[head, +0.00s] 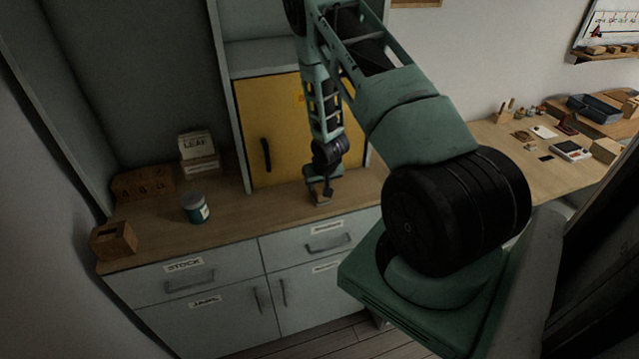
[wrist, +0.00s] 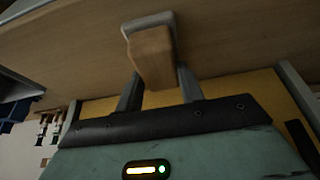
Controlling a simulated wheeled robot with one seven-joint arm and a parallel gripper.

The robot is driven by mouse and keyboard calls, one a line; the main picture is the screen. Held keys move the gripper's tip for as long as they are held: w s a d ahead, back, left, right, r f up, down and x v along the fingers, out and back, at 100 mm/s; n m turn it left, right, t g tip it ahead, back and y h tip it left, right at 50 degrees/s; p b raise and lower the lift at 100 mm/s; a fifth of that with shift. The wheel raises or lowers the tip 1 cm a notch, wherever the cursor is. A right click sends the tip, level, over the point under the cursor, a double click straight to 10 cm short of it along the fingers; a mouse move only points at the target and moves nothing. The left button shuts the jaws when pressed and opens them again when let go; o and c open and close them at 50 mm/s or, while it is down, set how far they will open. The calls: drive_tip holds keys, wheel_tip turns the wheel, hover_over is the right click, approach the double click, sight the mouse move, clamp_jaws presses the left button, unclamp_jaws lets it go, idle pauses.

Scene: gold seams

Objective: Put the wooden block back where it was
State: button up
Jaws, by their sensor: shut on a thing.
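The wooden block (head: 321,199) is small and brown, in front of the yellow cabinet door, close to or on the wooden counter (head: 240,215). In the wrist view the block (wrist: 152,58) stands out between the fingers and has a pale grey layer on its far end. My gripper (head: 320,190) is shut on it, and its fingers also show in the wrist view (wrist: 157,88). I cannot tell whether the block touches the counter.
A teal-and-white tin (head: 195,208), a wooden box (head: 113,240), a wooden rack (head: 143,183) and a lettered card stand (head: 198,153) are on the counter's left. The yellow door (head: 275,130) stands just behind my gripper. A desk (head: 515,160) with small items is at right.

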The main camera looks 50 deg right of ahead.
drive_tip(key=o, duration=1)
drive_tip(key=b+v, duration=0.4)
drive_tip(key=v, duration=0.8)
drive_tip(key=shift+w, duration=0.1)
drive_tip(key=a+r+n+g+y, duration=0.1)
drive_tip(key=a+r+n, duration=0.3)
drive_tip(key=a, duration=0.9)
drive_tip(key=a+r+n+y, duration=0.25)
drive_tip(key=a+r, duration=0.25)
drive_tip(key=a, duration=0.9)
drive_tip(key=s+a+r+n+g, duration=0.1)
drive_tip(key=s+a+r+n, duration=0.1)
drive_tip(key=s+a, duration=0.3)
drive_tip(key=s+a+r+n+g, duration=0.1)
drive_tip(key=s+a+r+n, duration=0.1)
drive_tip(key=s+a, duration=0.3)
drive_tip(key=s+a+r+n+g, duration=0.1)
drive_tip(key=s+a+r+n, duration=0.2)
drive_tip(key=s, duration=0.6)
drive_tip(key=shift+s+a+n+h, duration=0.15)
drive_tip(key=shift+a+n+h, duration=0.15)
drive_tip(key=shift+a, duration=0.7)
